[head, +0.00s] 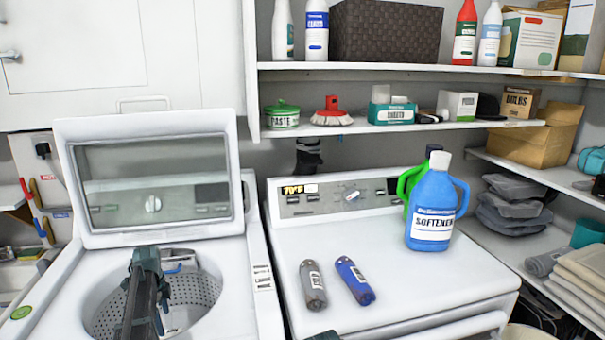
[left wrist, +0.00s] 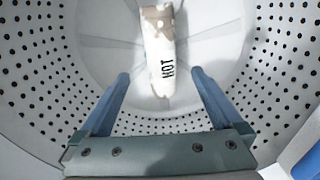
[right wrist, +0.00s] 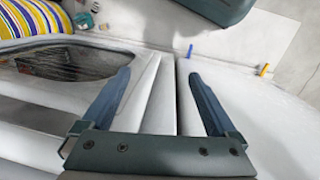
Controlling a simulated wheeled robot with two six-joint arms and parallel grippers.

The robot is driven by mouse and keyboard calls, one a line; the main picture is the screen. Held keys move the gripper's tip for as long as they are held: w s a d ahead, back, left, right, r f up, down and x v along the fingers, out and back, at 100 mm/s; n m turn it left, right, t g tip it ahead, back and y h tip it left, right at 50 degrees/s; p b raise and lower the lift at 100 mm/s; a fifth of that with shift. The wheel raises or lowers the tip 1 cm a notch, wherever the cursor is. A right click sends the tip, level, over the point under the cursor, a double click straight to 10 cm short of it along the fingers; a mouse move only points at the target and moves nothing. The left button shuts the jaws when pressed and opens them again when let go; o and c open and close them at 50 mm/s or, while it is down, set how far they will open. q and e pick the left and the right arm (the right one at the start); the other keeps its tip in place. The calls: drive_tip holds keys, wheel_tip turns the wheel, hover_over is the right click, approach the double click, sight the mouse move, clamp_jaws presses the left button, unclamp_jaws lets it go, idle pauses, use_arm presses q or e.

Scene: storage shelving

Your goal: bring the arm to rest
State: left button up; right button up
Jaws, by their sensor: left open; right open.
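My left arm comes into the washer (head: 255,255) from the front in the head view. My left gripper (left wrist: 160,74) is open inside the perforated drum. A white and tan tube-shaped item marked HOT (left wrist: 158,50) lies on the drum floor beyond the fingertips, with nothing held between them. My right gripper (right wrist: 160,74) is open and empty in the right wrist view, in front of white machine surfaces. In the head view the right gripper cannot be made out clearly.
The washer lid (head: 155,190) stands open. The white machine top (head: 390,285) beside it holds a blue softener jug (head: 433,212), a grey bottle (head: 313,285) and a blue bottle (head: 354,281). Shelves (head: 400,68) with goods hang above. A striped cloth (right wrist: 30,18) shows in the right wrist view.

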use_arm(q)
wheel_tip(320, 180, down, 7)
drive_tip(key=b, duration=0.6)
drive_tip(key=shift+f, duration=0.15)
use_arm(e)
wheel_tip(320, 180, down, 7)
use_arm(q)
drive_tip(key=shift+r, duration=0.2)
wheel_tip(320, 180, up, 13)
drive_tip(key=p, duration=1.3)
use_arm(e)
wheel_tip(320, 180, up, 13)
use_arm(q)
wheel_tip(320, 180, down, 14)
drive_tip(key=b, duration=1.3)
drive_tip(key=shift+b, duration=0.4)
use_arm(e)
wheel_tip(320, 180, down, 14)
use_arm(q)
wheel_tip(320, 180, up, 9)
drive_tip(key=p, duration=0.8)
drive_tip(key=shift+f+p, duration=0.1)
drive_tip(key=shift+p, duration=0.3)
use_arm(e)
wheel_tip(320, 180, up, 9)
use_arm(q)
drive_tip(key=shift+d, duration=0.1)
